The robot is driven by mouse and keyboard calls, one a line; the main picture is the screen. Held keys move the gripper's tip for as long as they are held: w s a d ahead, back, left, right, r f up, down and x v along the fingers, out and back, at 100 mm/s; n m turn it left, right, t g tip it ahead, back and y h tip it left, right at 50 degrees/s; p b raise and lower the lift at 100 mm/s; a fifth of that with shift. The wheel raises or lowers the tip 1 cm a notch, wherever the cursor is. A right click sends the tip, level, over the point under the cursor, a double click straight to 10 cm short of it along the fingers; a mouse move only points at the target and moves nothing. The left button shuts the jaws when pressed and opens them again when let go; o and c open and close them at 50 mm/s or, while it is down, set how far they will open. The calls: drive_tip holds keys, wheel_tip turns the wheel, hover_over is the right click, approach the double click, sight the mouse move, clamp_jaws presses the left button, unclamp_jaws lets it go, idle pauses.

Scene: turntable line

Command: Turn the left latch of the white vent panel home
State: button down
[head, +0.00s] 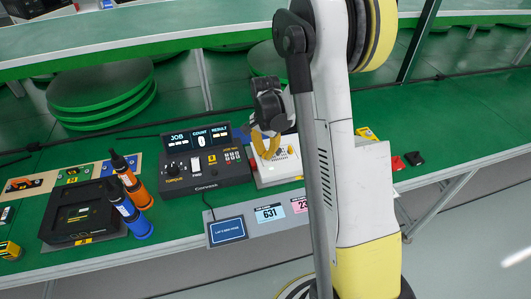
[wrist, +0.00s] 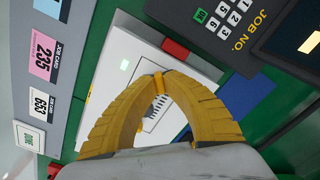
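The white vent panel (head: 283,169) lies on the green bench, right of the dark control unit; the wrist view shows its white face (wrist: 125,65) with dark slots. My gripper (head: 270,156) is over the panel's left part. In the wrist view my gripper (wrist: 159,78) has its two yellow fingers arched together, tips meeting over the panel. A small brighter yellow piece shows right at the tips; I cannot tell whether it is a latch or part of the fingertips. Another small yellow piece (wrist: 88,91) shows at the panel's edge. The fingers hide part of the face; the left latch cannot be clearly made out.
The control unit (head: 205,160) stands close left of the panel. A red block (wrist: 175,49) sits at the panel's edge. Job cards (head: 270,213) lie in front.

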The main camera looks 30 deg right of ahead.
drive_tip(key=shift+m, duration=0.3)
drive_tip(key=m, duration=0.3)
drive_tip(key=shift+m, duration=1.8)
drive_tip(key=c, duration=1.5)
unclamp_jaws()
